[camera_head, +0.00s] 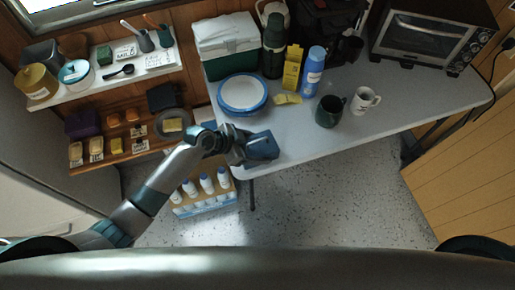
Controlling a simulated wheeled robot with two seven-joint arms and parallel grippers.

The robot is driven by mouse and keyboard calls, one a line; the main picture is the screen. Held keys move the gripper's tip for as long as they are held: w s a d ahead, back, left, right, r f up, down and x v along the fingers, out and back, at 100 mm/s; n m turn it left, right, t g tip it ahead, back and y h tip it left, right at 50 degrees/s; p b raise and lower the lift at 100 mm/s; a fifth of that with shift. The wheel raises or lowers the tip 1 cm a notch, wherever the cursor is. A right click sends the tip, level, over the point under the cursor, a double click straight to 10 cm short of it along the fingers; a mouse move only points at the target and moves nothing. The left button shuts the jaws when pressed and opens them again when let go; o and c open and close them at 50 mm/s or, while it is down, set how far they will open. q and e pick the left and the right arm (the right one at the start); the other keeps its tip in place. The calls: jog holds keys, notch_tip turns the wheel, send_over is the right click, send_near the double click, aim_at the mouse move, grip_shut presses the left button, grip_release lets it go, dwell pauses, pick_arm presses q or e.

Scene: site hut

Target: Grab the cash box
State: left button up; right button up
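A small dark blue-grey box, which looks like the cash box (263,146), is at the front left edge of the grey table (300,140). My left arm reaches in from the left, and its gripper (244,151) is at the box's left end, touching it or very close. The dark fingers are small and blend with the box, so I cannot tell whether they are shut on it. I also cannot tell whether the box rests on the table. My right gripper is out of view.
A blue-rimmed plate stack (242,94) lies just behind the box. A green mug (329,111), white mug (364,100), blue bottle (313,70) and toaster oven (428,38) stand farther right. Shelves (120,78) are at left. Bottles in a crate (204,206) stand below. The table's front middle is clear.

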aim_at(258, 141)
pick_arm(q)
jog(key=shift+w+r, duration=0.1)
jog(key=shift+r, duration=0.05)
jog(key=shift+r+b, duration=0.35)
jog(key=shift+r, duration=0.35)
notch_tip(258, 141, up, 2)
jog(key=shift+r+b, duration=0.15)
jog(key=shift+b, duration=0.35)
jog(key=s+d+r+b, duration=0.2)
jog(key=s+r, duration=0.5)
jog(key=s, duration=0.4)
jog(key=shift+d, duration=0.9)
jog(key=shift+r, duration=0.1)
